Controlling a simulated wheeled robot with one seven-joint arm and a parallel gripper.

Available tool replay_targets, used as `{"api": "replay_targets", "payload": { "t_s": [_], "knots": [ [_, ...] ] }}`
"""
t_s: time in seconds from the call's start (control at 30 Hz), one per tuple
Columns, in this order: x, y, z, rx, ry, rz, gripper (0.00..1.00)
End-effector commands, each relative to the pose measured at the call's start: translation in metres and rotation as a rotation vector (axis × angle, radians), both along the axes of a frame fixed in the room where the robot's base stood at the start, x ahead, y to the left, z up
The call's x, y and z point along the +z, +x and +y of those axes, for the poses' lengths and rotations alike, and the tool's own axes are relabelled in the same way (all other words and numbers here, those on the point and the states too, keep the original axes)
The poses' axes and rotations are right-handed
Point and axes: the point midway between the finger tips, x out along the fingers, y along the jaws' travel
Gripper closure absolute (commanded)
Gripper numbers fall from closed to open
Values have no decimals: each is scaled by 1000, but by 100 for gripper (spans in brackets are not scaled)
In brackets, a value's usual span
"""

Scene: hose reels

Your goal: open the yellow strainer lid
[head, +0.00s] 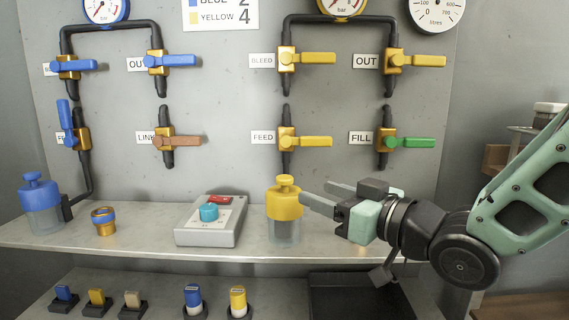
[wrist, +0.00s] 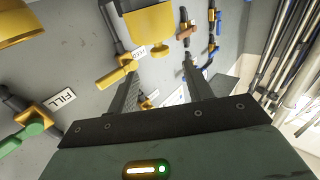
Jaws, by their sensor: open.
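The yellow strainer (head: 285,228) stands upright on the shelf, a clear bowl under a yellow lid (head: 284,203) with a round knob on top. The lid sits down on the bowl. My gripper (head: 317,193) is open and empty, just right of the lid at about its upper height, fingers pointing left toward it. In the head view the nearer fingertip overlaps the lid's right edge; I cannot tell whether they touch. In the wrist view the yellow lid (wrist: 152,30) is at the top, beyond the fingertips (wrist: 160,68).
A grey control box (head: 212,222) stands left of the strainer. A blue strainer (head: 41,205) and a brass ring fitting (head: 104,222) are further left. Valves with yellow handles (head: 308,142) and a green handle (head: 412,143) stick out from the panel above.

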Motion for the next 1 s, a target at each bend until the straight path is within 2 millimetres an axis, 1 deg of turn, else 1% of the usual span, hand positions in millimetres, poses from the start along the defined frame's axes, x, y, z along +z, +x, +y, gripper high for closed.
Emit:
{"api": "replay_targets", "payload": {
  "t_s": [0.03,0.4,0.47,0.6,0.7,0.8,1.0],
  "knots": [
    [5,2,2,1,0,7,49],
    [4,9,10,-10,-6,5,49],
    [0,18,18,-8,-6,-1,49],
    [-1,39,38,-9,-6,-1,49],
    [-1,51,50,-8,-5,-1,49],
    [-1,62,59,-10,-5,-1,49],
    [-2,72,68,-10,-6,0,49]
  ]
}}
